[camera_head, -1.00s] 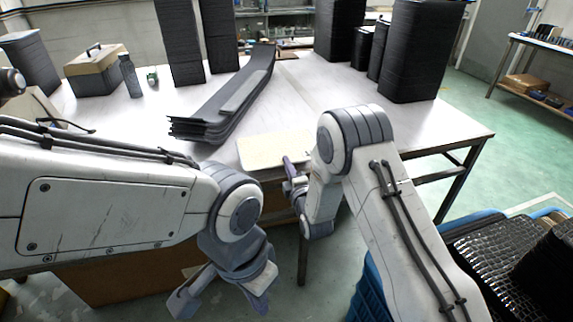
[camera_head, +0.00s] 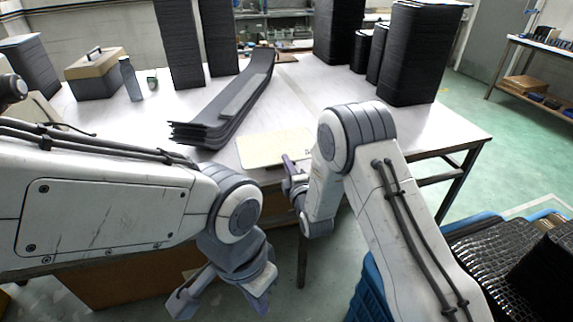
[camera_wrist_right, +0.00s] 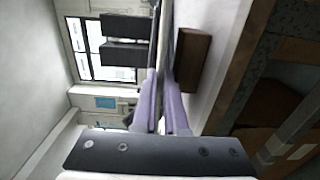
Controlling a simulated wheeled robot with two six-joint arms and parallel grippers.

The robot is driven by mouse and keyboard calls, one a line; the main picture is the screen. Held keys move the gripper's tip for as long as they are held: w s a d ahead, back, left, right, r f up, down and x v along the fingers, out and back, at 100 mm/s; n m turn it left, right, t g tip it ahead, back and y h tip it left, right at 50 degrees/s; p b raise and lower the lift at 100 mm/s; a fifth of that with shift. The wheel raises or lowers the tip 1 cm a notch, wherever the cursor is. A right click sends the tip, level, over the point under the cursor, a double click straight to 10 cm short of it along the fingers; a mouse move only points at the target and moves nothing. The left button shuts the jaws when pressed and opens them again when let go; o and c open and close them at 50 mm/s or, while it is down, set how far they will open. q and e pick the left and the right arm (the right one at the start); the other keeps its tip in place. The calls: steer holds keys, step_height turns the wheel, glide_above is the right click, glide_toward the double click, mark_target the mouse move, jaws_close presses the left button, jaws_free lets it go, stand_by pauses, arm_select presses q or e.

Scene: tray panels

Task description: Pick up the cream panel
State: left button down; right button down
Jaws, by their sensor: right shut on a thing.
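The cream panel (camera_head: 262,150) is a thin, pale, flat sheet at the front edge of the white table. My right gripper (camera_head: 290,168) is shut on its right edge. Part of the panel's right end is hidden by the fingers and my right arm. In the right wrist view the two purple fingers (camera_wrist_right: 162,110) are close together, with a thin edge-on sheet between them. I cannot tell whether the panel still touches the table. My left gripper (camera_head: 221,301) hangs in front of the table, fingers spread, empty.
A stack of long dark curved strips (camera_head: 225,110) lies behind the panel on the table (camera_head: 320,115). Tall black stacks (camera_head: 410,55) stand at the back. A toolbox (camera_head: 96,75) and bottle (camera_head: 131,78) are at left. A blue crate (camera_head: 368,295) with black trays is at lower right.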

steer(key=s+d+r+p, duration=0.2)
steer(key=s+r, duration=0.2)
steer(key=s, duration=0.3)
steer(key=shift+s+d, duration=0.2)
steer(key=shift+s, duration=0.1)
steer(key=shift+r, duration=0.1)
